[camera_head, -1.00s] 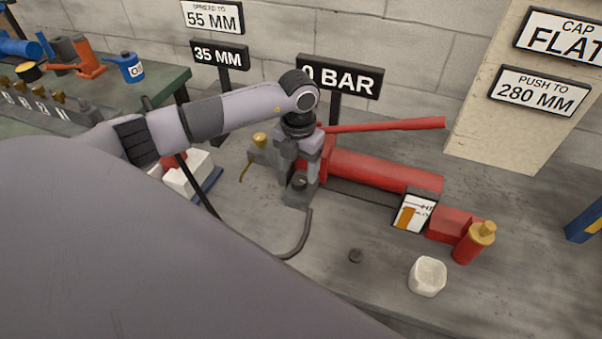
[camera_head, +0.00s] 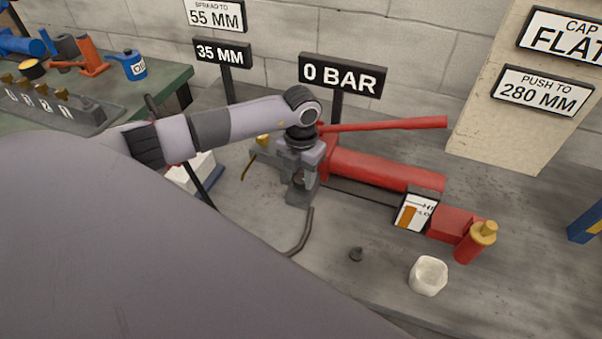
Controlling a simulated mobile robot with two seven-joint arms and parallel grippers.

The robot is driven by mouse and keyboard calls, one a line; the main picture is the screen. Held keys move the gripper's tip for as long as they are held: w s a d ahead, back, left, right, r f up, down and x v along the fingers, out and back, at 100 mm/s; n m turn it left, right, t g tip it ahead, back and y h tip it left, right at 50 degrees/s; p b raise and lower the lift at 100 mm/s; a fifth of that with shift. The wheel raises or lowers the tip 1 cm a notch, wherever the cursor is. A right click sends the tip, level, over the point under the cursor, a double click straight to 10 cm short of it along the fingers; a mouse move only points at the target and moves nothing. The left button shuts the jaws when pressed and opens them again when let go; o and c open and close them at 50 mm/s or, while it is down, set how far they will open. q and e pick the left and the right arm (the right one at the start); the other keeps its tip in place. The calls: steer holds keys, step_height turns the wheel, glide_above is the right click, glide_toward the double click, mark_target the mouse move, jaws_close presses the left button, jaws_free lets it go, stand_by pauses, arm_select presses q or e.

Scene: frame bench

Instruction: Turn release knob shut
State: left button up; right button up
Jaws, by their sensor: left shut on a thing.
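The red hand pump (camera_head: 385,168) lies on the grey bench, with its red lever (camera_head: 390,124) above the cylinder. My left gripper (camera_head: 300,178) points down at the pump's left end, over a grey block (camera_head: 300,197). It is shut on a small dark knob-like part at that block, which its fingers mostly cover. I cannot see the knob's marks or how far it is turned. A brass fitting (camera_head: 262,140) shows just left of the gripper, partly hidden. My right gripper is not in view.
A 0 BAR sign (camera_head: 342,76) stands behind the pump. A gauge card (camera_head: 416,212) leans at its front right, near a red cylinder with a brass top (camera_head: 476,243). A black hose (camera_head: 304,232) curves forward.

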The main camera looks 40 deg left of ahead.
arm_select(q)
steer(key=m+b, duration=0.3)
steer(key=m, duration=0.2)
steer(key=shift+f, duration=0.1)
steer(key=m+b, duration=0.3)
steer(key=m, duration=0.2)
steer(key=shift+m, duration=0.4)
steer(key=shift+m+b, duration=0.7)
steer(key=shift+m, duration=0.2)
steer(key=shift+r+m+b, duration=0.2)
steer(key=shift+m+b, duration=0.55)
steer(key=shift+m, duration=0.85)
steer(key=o, duration=1)
steer(key=shift+o, duration=0.3)
